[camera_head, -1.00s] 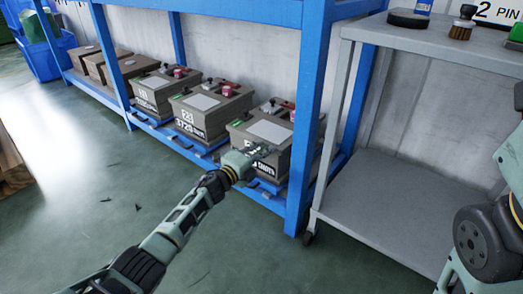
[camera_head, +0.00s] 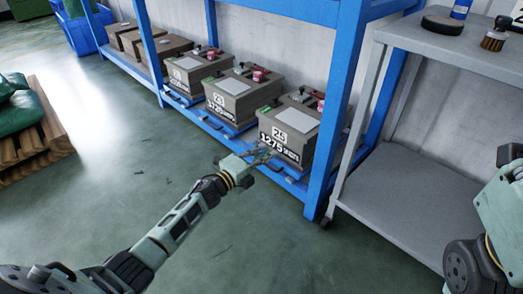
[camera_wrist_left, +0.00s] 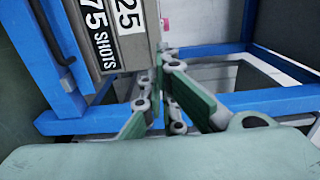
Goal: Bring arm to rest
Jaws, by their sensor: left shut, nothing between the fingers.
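My left arm reaches in from the lower left of the head view. Its left gripper (camera_head: 264,152) is shut and empty, in front of the lower left corner of the nearest grey-brown box (camera_head: 290,120), labelled 25 and 1275 SHOTS. In the left wrist view the closed fingers (camera_wrist_left: 162,62) point toward the shelf, beside the same box (camera_wrist_left: 133,45). I cannot tell whether they touch anything. Part of my right arm shows at the right edge of the head view; its gripper is not in view.
The blue rack (camera_head: 335,110) holds several boxes on its low shelf. A grey cart (camera_head: 415,195) stands to its right, with a brush (camera_head: 494,38) and a black disc (camera_head: 442,24) on top. Wooden pallets (camera_head: 45,150) are at the left. The green floor (camera_head: 130,195) between is clear.

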